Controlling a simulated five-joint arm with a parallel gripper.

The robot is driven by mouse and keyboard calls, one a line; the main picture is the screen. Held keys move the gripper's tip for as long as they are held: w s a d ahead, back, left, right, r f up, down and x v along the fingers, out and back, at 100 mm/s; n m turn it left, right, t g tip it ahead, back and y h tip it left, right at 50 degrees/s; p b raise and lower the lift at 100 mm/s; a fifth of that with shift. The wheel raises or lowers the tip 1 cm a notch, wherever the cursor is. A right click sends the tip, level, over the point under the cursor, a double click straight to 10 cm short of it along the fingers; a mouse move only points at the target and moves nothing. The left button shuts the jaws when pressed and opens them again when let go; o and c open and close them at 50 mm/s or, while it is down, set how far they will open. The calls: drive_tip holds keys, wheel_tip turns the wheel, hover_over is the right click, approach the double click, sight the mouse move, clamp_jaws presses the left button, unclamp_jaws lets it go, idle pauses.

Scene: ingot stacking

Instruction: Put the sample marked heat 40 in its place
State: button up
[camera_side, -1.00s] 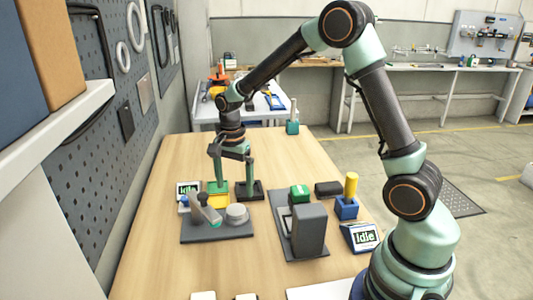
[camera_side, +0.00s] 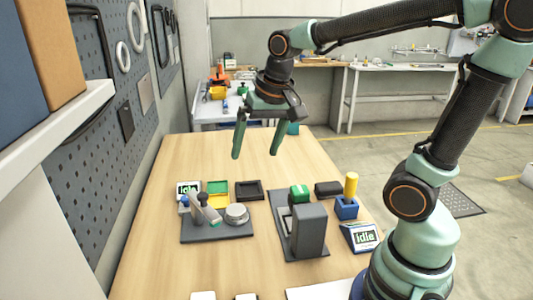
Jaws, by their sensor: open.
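My gripper (camera_side: 256,154) is open and empty, raised above the table with its fingers pointing down. A green block (camera_side: 299,193) sits on a dark plate (camera_side: 281,208) to the right, behind a tall dark grey block (camera_side: 309,232). A black block (camera_side: 328,188) lies beside it. No heat 40 marking is legible, so I cannot tell which thing is that sample.
A lever device with a round disc (camera_side: 237,213) stands at left on a dark base (camera_side: 217,232). Idle screens stand at left (camera_side: 187,188) and right (camera_side: 364,237). A yellow cylinder (camera_side: 351,185) stands in a blue block (camera_side: 346,208).

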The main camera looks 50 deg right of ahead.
drive_tip(key=shift+s+a+r+n+t, duration=0.15)
drive_tip(key=shift+s+n+t, duration=0.2)
drive_tip(key=shift+s+n, duration=0.6)
drive_tip(key=shift+s+a+r+n+t, duration=0.15)
drive_tip(key=shift+s+n+t, duration=0.15)
drive_tip(key=shift+s+n, duration=0.7)
drive_tip(key=shift+s+a+n+t, duration=0.15)
drive_tip(key=shift+s+n+t, duration=0.2)
drive_tip(key=shift+s+n, duration=0.6)
